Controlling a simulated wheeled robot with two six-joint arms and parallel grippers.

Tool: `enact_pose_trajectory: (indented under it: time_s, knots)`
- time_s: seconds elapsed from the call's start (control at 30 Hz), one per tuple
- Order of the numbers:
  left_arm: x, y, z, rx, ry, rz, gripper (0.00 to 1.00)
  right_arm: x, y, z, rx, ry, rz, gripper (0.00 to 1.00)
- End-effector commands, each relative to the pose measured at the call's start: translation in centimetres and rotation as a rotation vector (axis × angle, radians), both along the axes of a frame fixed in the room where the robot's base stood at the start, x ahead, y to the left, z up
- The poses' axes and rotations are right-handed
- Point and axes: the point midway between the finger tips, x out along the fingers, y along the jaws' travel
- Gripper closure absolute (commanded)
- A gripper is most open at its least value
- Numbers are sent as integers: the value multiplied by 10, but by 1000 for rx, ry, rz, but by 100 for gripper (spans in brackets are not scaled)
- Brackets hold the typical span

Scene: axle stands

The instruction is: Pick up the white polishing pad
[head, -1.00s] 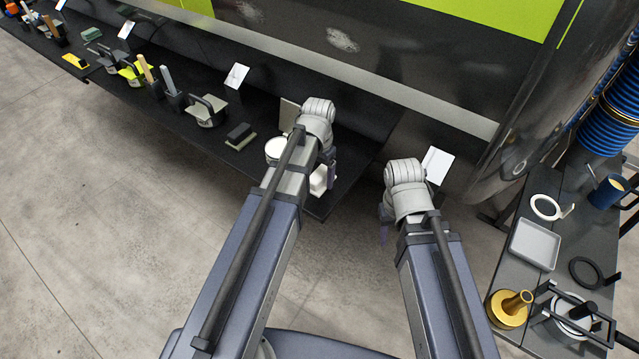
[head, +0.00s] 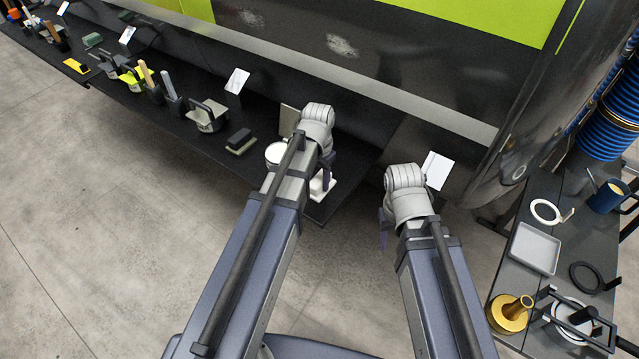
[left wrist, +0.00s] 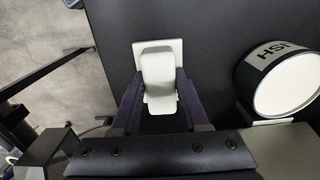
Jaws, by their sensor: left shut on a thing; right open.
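The white polishing pad (left wrist: 158,52) has a square white plate with a rounded white grip block on it. In the left wrist view my left gripper (left wrist: 157,82) has its two dark purple fingers on either side of the block, shut on it. In the head view the pad (head: 320,188) shows at the near right end of the dark bench, partly hidden behind my left gripper (head: 327,176). The plate appears to be at the bench top; I cannot tell whether it touches. My right gripper (head: 384,232) is open and empty, off the bench's right end.
Further left on the dark bench (head: 180,122) are a dark block (head: 240,139), a handled tool (head: 207,115) and several others. A side table at right holds a grey tray (head: 535,248) and a gold piece (head: 509,313).

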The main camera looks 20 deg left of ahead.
Motion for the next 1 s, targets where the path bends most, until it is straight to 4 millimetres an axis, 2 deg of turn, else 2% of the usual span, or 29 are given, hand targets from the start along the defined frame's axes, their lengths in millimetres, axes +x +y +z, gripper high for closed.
enact_pose_trajectory:
  time_s: [0.27, 0.47, 0.67, 1.0]
  knots:
    - [0, 0, 1, 0, 0, 0, 100, 0, 0, 1, 0, 0, 0, 50]
    - [0, 0, 12, 0, 0, 0, 100, 0, 0, 12, 0, 0, 0, 50]
    - [0, 0, 37, 0, 0, 0, 100, 0, 0, 37, 0, 0, 0, 50]
    - [0, 0, 89, 0, 0, 0, 100, 0, 0, 89, 0, 0, 0, 50]
